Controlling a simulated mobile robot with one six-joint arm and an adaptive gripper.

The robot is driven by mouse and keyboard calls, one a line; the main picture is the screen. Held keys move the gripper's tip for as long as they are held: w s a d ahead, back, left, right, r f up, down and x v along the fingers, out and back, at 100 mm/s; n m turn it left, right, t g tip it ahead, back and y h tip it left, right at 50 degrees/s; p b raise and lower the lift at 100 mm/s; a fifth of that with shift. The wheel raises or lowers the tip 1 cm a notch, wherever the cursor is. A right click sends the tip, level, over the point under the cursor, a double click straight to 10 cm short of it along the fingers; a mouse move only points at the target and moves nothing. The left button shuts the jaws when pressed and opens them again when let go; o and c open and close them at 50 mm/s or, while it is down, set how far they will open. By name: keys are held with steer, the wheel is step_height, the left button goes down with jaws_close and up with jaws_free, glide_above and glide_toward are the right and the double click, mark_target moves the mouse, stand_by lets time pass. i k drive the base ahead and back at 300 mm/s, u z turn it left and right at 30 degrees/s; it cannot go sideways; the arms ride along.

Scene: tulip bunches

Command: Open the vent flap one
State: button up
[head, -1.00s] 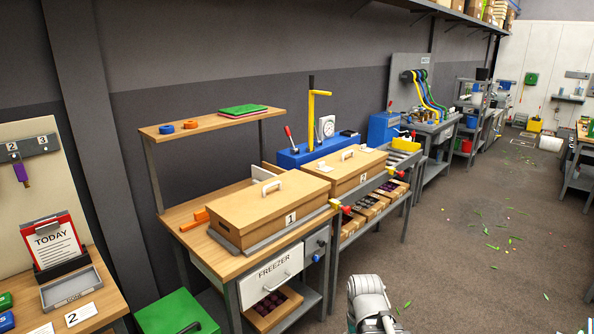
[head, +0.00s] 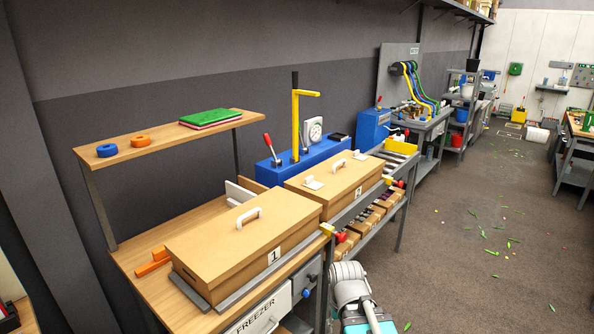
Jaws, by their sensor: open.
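I cannot make out with certainty a thing marked as vent flap one. A long tan box with a white handle (head: 249,217) and a "1" label (head: 274,254) lies on the wooden bench, its lid down. A second tan box (head: 345,181), labelled 2, lies behind it to the right, with a white handle and a small white piece (head: 313,183) on its lid. Part of my arm, white and grey, shows at the bottom centre. My gripper is not in view.
Blue equipment (head: 310,160) with a yellow post stands behind the boxes. A shelf (head: 155,136) holds orange and blue rings. The floor (head: 455,240) on the right is open, with scattered green bits. A white cylinder (head: 537,135) lies far off.

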mark_target(309, 183)
steer(key=z, duration=0.05)
steer(key=i, duration=1.35)
steer(key=u, duration=0.45)
